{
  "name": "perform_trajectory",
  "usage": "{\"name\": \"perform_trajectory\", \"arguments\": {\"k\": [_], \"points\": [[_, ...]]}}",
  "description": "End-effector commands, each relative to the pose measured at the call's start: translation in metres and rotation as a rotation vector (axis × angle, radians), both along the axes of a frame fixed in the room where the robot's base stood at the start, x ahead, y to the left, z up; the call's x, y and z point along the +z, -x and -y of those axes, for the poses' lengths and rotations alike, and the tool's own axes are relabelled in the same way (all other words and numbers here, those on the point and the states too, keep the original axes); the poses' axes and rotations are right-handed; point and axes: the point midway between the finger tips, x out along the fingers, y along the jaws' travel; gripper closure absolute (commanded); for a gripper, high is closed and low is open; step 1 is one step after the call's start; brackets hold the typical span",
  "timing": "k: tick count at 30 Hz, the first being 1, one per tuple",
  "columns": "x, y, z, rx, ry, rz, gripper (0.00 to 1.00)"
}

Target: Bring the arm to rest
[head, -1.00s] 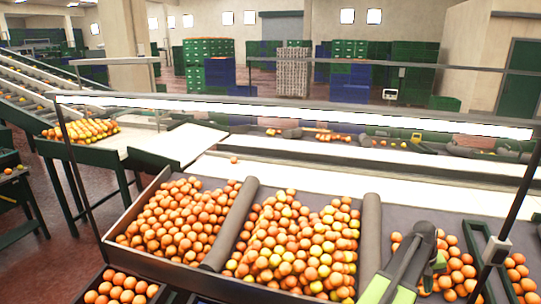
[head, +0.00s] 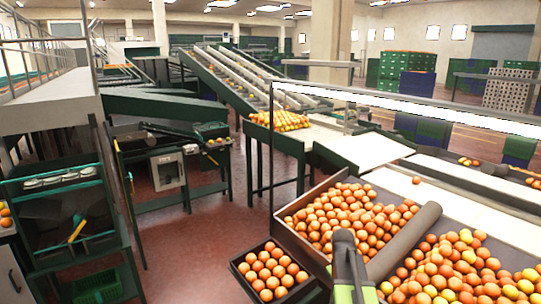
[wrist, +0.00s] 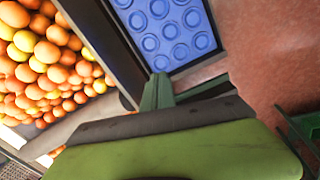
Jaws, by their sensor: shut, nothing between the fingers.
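My arm, grey and lime green, shows at the bottom of the head view, in front of the near corner of the sloped orange bin (head: 300,236). In the wrist view my gripper (wrist: 160,125) fills the lower part as a green body with a dark grey edge. It is shut and holds nothing. Loose oranges (wrist: 45,55) lie at the upper left of that view. A blue tray (wrist: 165,30) with round cups, empty where it shows, lies at the top middle, beyond the gripper.
A dark crate of oranges (head: 268,272) stands left of the bin. A grey roller (head: 405,240) divides the bin's oranges. A green-framed rack (head: 65,215) stands at the left. Red floor (head: 200,235) between them is clear. A sloped conveyor (head: 225,75) rises behind.

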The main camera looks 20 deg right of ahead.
Motion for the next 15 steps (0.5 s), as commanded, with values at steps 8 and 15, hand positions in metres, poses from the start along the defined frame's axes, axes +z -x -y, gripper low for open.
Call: {"name": "perform_trajectory", "arguments": {"k": [8, 15], "points": [[-0.021, -0.022, -0.233, 0.222, -0.084, -0.008, 1.0], [-0.024, 0.032, -0.312, 0.078, -0.189, -0.044, 1.0]]}}
